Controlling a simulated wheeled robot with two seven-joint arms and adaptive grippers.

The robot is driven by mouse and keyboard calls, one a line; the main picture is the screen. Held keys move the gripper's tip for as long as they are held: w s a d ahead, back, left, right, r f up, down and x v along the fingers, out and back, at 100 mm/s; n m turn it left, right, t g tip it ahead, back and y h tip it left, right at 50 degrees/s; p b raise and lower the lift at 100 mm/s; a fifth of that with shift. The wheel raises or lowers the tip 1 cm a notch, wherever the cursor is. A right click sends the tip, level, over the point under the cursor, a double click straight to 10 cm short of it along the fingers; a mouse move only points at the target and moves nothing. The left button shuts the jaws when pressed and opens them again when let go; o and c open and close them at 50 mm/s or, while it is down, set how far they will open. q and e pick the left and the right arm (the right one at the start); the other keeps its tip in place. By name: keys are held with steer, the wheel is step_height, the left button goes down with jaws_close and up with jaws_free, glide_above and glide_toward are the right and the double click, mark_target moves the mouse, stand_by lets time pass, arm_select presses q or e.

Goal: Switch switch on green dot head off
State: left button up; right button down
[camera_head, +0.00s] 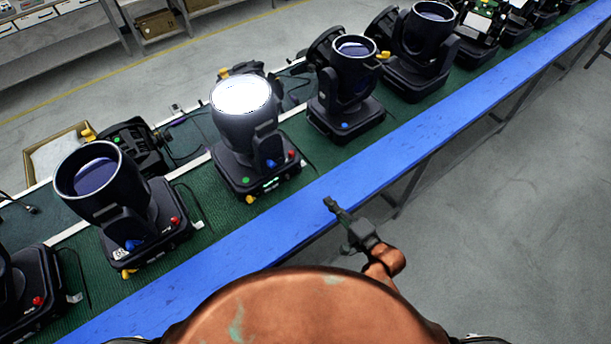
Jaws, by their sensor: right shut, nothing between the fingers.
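The moving head with a green dot (217,180) on its base is the lit head (262,132). Its round lens (241,95) glows bright white. Its black base (258,178) stands on the green mat, with a small blue part, a red part and a yellow part along its near side. I cannot make out the switch itself. My right gripper (330,204) is shut and empty. It is over the blue table edge, to the right of and nearer than the lit head, apart from it. My left gripper is out of view.
Dark heads stand in a row on both sides: one on the left (97,190), one on the right (355,85), others further along. The blue edge strip (365,180) is clear. Cables lie behind the heads. Grey floor (500,220) is free at the right.

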steer(key=shift+w+a+f, duration=0.1)
steer(key=shift+w+a, duration=0.3)
steer(key=shift+w, duration=0.2)
steer(key=p, duration=0.1)
glide_toward(300, 172)
steer(key=shift+x, duration=0.9)
steer(key=x, duration=0.3)
steer(key=shift+w+a+f+p, duration=0.1)
steer(key=shift+w+a+p, duration=0.15)
steer(key=shift+w+p, duration=0.05)
steer(key=shift+w+a+f, duration=0.15)
steer(key=shift+w+a, duration=0.2)
steer(key=shift+w, duration=0.15)
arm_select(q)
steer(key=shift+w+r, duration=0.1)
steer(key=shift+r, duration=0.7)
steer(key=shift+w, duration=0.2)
